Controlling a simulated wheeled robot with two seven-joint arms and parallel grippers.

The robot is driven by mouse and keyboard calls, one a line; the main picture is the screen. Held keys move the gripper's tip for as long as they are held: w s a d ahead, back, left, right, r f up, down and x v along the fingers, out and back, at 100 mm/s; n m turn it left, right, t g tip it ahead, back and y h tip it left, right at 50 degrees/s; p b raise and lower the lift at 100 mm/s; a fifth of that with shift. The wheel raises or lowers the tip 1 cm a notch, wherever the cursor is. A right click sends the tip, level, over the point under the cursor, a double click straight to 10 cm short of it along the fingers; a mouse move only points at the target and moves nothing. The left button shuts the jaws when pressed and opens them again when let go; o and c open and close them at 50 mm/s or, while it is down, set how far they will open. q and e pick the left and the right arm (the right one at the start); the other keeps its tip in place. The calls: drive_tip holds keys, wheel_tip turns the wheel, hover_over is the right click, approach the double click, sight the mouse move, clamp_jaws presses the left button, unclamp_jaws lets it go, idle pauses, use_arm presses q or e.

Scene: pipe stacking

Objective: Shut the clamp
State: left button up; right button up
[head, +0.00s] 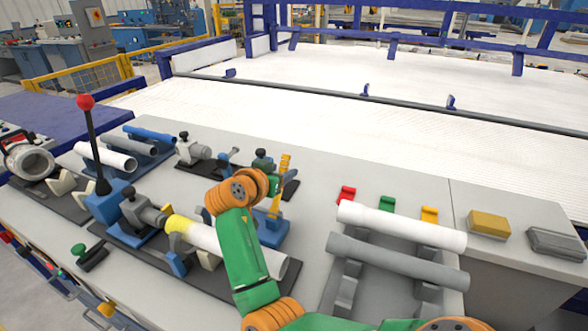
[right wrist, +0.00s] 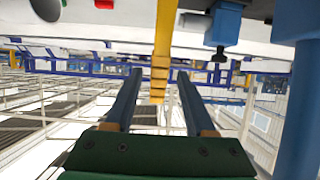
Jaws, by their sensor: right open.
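The clamp (head: 272,232) is a blue block with a yellow lever (head: 278,195) that stands up nearly vertical. It sits beside the white pipe (head: 203,236), whose left end is yellow. My right gripper (head: 275,185) is open at the lever, and my green and orange arm hides part of the pipe and clamp. In the right wrist view the yellow lever (right wrist: 161,45) stands between the two open blue fingers of the gripper (right wrist: 160,72). I cannot tell whether either finger touches it. My left gripper is not in view.
A red-knobbed lever (head: 87,115) rises on the left. A white pipe (head: 400,225) and a grey pipe (head: 395,262) lie on a rack at right. Yellow (head: 489,223) and grey (head: 556,243) blocks lie farther right.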

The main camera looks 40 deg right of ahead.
drive_tip(key=shift+w+d, duration=0.2)
drive_tip(key=shift+d, duration=0.35)
drive_tip(key=shift+p+x, duration=0.3)
drive_tip(key=shift+x, duration=1.5)
drive_tip(key=shift+s+a, duration=0.1)
drive_tip(key=shift+a, duration=0.15)
clamp_jaws()
